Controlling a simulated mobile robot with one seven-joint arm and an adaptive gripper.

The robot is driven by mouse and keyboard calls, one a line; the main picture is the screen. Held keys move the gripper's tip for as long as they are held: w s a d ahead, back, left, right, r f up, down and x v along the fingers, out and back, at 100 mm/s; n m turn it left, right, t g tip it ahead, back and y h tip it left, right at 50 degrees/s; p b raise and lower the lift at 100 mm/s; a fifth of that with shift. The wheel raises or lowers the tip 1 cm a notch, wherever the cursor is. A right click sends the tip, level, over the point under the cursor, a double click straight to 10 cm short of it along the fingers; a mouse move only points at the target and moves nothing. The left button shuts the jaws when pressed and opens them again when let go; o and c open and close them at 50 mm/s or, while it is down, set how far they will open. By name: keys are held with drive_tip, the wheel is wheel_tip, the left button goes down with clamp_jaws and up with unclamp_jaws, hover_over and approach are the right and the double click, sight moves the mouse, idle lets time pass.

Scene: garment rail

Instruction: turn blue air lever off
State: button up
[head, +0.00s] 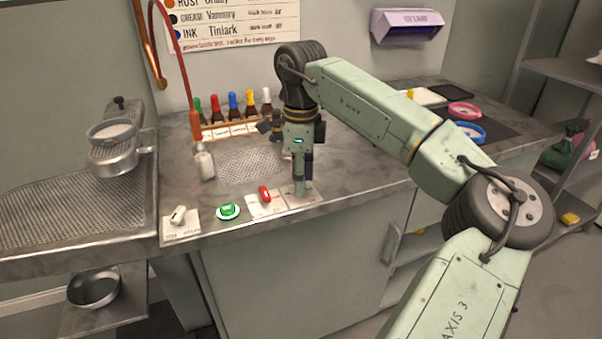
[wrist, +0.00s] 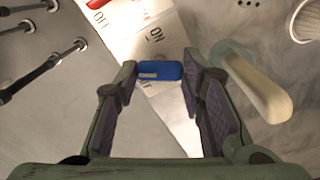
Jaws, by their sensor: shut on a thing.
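The blue air lever (wrist: 160,71) lies between my fingertips in the wrist view, with its handle crosswise over a white label plate (wrist: 176,110). My gripper (wrist: 159,74) is shut on it, one fingertip at each end. In the head view my gripper (head: 300,187) points down over the front edge of the bench, right of the red lever (head: 265,194). The blue lever is hidden behind the gripper there. An ON mark (wrist: 156,35) is printed on a plate beyond the lever; the marking under the lever is partly covered.
A pale handle (wrist: 262,92) lies right of my fingers.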

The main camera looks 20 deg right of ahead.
drive_tip(key=n+p, duration=0.1)
drive_tip(key=n, duration=0.4)
drive_tip(key=shift+a+n, duration=0.1)
drive_tip(key=shift+n, duration=0.2)
idle(0.4)
drive_tip(key=o, duration=1.1)
drive_tip(key=shift+o, duration=0.2)
wheel_tip(320, 180, up, 12)
